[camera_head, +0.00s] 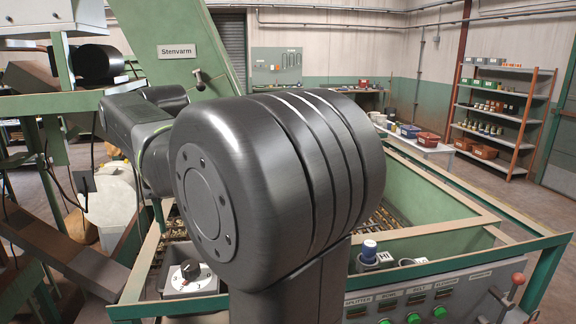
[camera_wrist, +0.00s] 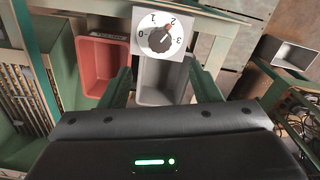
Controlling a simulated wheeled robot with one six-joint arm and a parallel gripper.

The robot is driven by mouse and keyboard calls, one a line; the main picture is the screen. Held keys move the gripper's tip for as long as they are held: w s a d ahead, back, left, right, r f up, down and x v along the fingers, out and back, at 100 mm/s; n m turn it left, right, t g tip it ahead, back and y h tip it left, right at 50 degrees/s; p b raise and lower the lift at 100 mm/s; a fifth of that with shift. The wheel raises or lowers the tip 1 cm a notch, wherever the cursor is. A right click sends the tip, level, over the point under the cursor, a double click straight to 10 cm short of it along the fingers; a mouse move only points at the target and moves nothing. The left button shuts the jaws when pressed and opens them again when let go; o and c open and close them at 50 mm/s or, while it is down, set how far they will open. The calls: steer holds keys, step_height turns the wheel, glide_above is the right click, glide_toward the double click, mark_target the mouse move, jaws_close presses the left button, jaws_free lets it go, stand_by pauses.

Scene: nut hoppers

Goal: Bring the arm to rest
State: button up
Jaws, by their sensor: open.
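My arm fills the middle of the head view, with a large dark joint in front. My gripper is not visible in the head view. In the wrist view my gripper (camera_wrist: 164,76) shows as two dark green fingers set well apart, with nothing held between them. A grey bin (camera_wrist: 163,70) lies beyond and between the fingers. A white plate with a numbered dial (camera_wrist: 158,38) is just above that bin in the picture, its pointer tip toward 2 and 3. The fingers appear apart from the dial.
A red bin (camera_wrist: 102,68) is left of the grey bin. In the head view, a white plate with a dial (camera_head: 191,275), a blue-capped item (camera_head: 369,250) and a control panel (camera_head: 440,297) stand close to my arm. A green hopper frame (camera_head: 440,195) surrounds this area. Shelves (camera_head: 503,115) stand far right.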

mark_target(190, 265)
step_height(190, 265, down, 12)
steer(key=shift+r+p, duration=0.1)
steer(key=shift+p, duration=0.4)
steer(key=shift+r, duration=0.1)
